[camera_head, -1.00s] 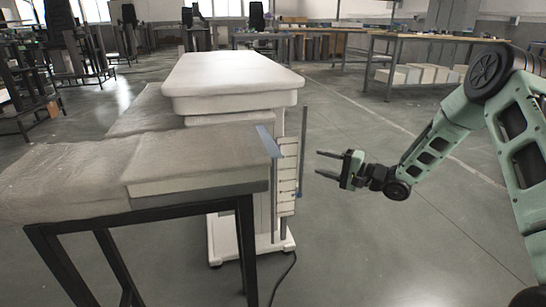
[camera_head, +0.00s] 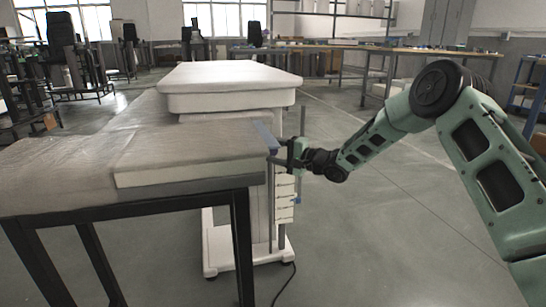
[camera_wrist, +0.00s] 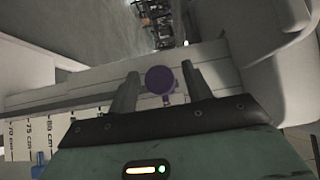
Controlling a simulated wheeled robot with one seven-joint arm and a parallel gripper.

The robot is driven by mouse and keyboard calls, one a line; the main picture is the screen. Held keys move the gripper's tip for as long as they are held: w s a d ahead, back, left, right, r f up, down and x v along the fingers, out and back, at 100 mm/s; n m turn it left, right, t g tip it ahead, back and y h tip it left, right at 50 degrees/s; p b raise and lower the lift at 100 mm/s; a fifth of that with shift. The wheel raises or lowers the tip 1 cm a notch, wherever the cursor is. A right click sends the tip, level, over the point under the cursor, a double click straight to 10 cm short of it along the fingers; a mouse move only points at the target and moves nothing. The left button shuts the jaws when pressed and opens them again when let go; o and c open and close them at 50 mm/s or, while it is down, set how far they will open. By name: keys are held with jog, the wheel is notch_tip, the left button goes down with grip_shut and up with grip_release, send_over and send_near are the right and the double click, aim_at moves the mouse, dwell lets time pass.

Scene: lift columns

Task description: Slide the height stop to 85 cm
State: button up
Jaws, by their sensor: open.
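A lift column (camera_head: 283,205) with a pale, ruled scale strip stands at the right side of a white padded table. In the wrist view the scale (camera_wrist: 45,140) shows at lower left, with labels that look like 70, 75 and 80 cm. A round purple knob (camera_wrist: 160,79), apparently the height stop, sits between my open fingers. My gripper (camera_wrist: 161,85) has one finger on each side of it, with visible gaps. The scale beside the knob is hidden by my gripper body. In the head view my gripper (camera_head: 281,153) is at the column's upper part.
A small blue piece (camera_wrist: 39,158) sits by the scale's lower numbers. A grey-covered bench (camera_head: 75,175) with dark legs stands in front and left of the column. The white padded table (camera_head: 230,75) is behind. A cable lies on the floor. Floor to the right is free.

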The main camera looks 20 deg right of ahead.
jog(key=shift+w+a, duration=0.2)
jog(key=shift+a, duration=0.05)
grip_shut()
notch_tip(320, 180, down, 16)
jog(key=shift+r, duration=0.2)
jog(key=shift+d+f, duration=0.1)
dwell(0.4)
grip_release()
